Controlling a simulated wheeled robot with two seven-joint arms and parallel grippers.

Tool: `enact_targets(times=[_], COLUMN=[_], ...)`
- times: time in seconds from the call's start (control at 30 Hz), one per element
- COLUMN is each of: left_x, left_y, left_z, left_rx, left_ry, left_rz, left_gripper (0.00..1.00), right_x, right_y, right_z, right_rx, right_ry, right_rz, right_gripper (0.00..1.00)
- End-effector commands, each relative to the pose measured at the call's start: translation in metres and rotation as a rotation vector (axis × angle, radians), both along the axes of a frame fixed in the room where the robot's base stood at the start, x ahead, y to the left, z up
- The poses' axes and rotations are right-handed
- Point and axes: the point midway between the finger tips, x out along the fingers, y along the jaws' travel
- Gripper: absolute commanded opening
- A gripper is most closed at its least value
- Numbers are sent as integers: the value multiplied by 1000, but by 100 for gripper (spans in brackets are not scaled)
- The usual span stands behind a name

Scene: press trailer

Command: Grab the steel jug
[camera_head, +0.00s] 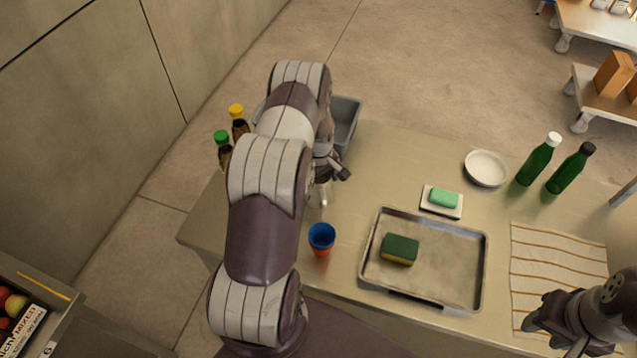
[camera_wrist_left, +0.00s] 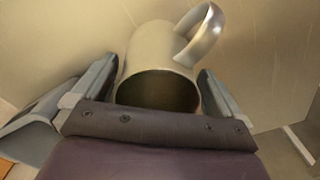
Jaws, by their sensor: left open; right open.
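The steel jug (camera_wrist_left: 158,58) fills the middle of the left wrist view, with its dark open mouth facing the camera and its curved handle at the upper right. My left gripper (camera_wrist_left: 155,92) is open, with one finger on each side of the jug. I cannot tell whether the fingers touch it. In the head view my left gripper (camera_head: 335,172) is over the left part of the table, and my arm hides most of the jug there. My right gripper (camera_head: 535,318) is open and empty at the lower right, over the striped cloth's near edge.
A blue and orange cup (camera_head: 321,238) stands near the left arm. A metal tray (camera_head: 450,275) holds a sponge (camera_head: 400,249). A grey bin (camera_head: 346,118) and sauce bottles (camera_head: 238,122) are behind the arm.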

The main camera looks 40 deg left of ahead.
Motion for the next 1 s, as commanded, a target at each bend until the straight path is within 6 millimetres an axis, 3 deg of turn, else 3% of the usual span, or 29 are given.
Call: enact_targets(times=[0.17,0.2,0.33,0.37,0.73,0.93,1.0], left_x=[1,1,1,1,2,2,2], left_y=[0,0,0,0,1,1,-19], left_z=[-1,-1,-1,-1,6,38,47], left_rx=[2,2,2,2,2,2,0], left_ry=[-2,-2,-2,-2,-5,-8,-3], left_rz=[0,0,0,0,-1,-1,-6], left_gripper=[100,94,51,46,46,46,46], right_x=[0,0,0,0,0,0,0], right_y=[0,0,0,0,0,0,0], right_z=[-1,-1,-1,-1,-7,-27,-32], right_rx=[0,0,0,0,0,0,0], right_ry=[1,1,1,1,0,1,1], right_rz=[0,0,0,0,0,0,0], right_gripper=[43,43,43,43,43,43,43])
